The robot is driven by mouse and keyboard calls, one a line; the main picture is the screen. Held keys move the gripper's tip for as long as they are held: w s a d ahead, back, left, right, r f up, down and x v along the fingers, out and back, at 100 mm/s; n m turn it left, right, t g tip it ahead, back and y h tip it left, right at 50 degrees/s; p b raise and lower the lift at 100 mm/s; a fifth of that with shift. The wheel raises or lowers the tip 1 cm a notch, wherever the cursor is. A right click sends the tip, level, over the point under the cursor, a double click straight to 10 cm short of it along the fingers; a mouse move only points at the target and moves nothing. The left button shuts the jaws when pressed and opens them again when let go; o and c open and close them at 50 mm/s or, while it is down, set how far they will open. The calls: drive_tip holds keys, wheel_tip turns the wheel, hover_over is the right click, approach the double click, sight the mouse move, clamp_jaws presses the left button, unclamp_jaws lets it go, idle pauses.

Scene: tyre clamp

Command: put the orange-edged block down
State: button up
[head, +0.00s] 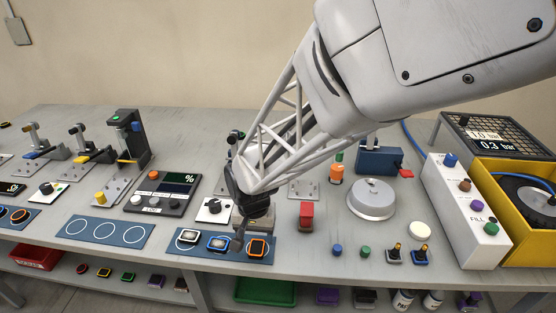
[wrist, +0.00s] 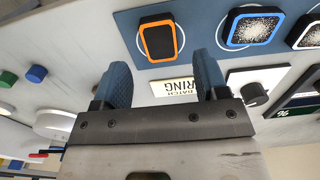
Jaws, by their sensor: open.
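The orange-edged block (head: 258,248) is dark-topped and rests on the right part of a blue mat (head: 207,260) near the table's front edge. In the wrist view the orange-edged block (wrist: 161,38) lies on a white circle, mostly covering it. My gripper (wrist: 162,72) is open, and nothing is between its two blue fingers. The block lies just beyond the fingertips, apart from them in that view. In the head view my gripper (head: 240,238) is low beside the block, partly hidden by my own arm.
A blue-edged block (head: 219,243) and a white-edged block (head: 188,236) sit on the same mat to the left. A dial box (head: 213,209) stands behind. A red block (head: 306,214) and blue and green knobs (head: 337,250) are to the right.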

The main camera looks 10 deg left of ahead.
sight(260, 247)
wheel_tip(260, 247, up, 9)
drive_tip(key=shift+f, duration=0.2)
idle(0.7)
drive_tip(key=s+d+r+t, duration=0.1)
drive_tip(key=s+d+r, duration=0.15)
drive_tip(key=d, duration=0.55)
drive_tip(key=s+d+r, duration=0.1)
drive_tip(key=d+r, duration=0.3)
drive_tip(key=d, duration=0.4)
drive_tip(key=s+d+r+t, duration=0.1)
drive_tip(key=s+d+r, duration=0.2)
drive_tip(key=s+d, duration=0.7)
drive_tip(key=d, duration=0.3)
drive_tip(key=shift+s+d+t, duration=0.25)
drive_tip(key=shift+s+t, duration=0.05)
drive_tip(key=shift+s, duration=0.05)
